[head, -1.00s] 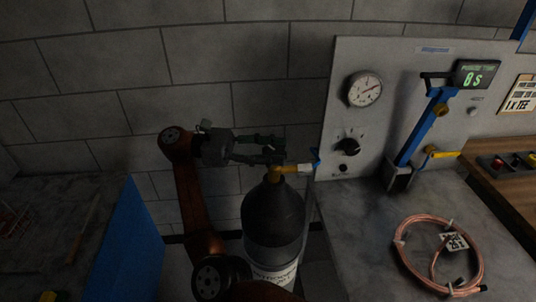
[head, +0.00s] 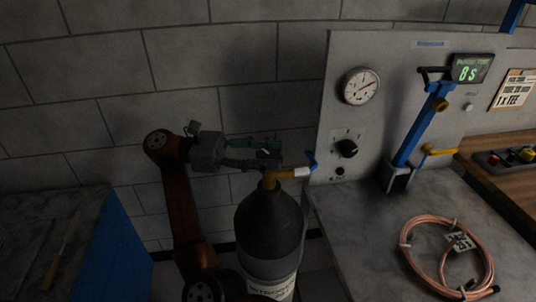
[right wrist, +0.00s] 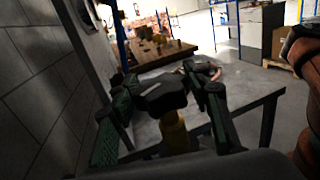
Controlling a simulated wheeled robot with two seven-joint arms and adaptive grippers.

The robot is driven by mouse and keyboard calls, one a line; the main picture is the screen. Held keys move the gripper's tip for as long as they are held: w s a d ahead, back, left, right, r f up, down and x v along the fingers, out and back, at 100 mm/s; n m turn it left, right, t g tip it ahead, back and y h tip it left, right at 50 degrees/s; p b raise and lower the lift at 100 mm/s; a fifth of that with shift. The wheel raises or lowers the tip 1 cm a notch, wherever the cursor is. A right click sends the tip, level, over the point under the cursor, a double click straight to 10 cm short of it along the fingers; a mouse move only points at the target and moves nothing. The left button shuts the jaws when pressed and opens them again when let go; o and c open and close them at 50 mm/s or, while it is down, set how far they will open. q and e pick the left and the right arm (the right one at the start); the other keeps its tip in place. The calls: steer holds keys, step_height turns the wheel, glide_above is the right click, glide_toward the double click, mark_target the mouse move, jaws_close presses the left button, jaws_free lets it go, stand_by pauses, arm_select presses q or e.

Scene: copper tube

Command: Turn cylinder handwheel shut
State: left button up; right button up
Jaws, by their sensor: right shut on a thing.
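The gas cylinder (head: 268,228) stands upright, dark grey with a white label low on its side. My right gripper (head: 268,153) reaches in from the left at valve height. In the right wrist view its two dark green fingers (right wrist: 163,100) lie on either side of the black handwheel (right wrist: 163,92), shut on it, above the yellow valve body (right wrist: 178,132). In the head view the fingers mostly hide the handwheel. My left gripper is not in view.
A grey panel with a pressure gauge (head: 361,86) and a black knob (head: 347,148) stands right of the cylinder. A blue lever tool (head: 418,130) and a copper coil (head: 447,257) are on the grey bench. A block wall is close behind. A blue-sided table (head: 122,245) stands left.

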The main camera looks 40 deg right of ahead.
mark_target(269, 154)
steer(key=shift+f, duration=0.2)
steer(key=o, duration=1.2)
steer(key=shift+r, duration=0.15)
steer(key=shift+c, duration=0.2)
step_height(269, 154, up, 10)
steer(key=shift+s, duration=0.1)
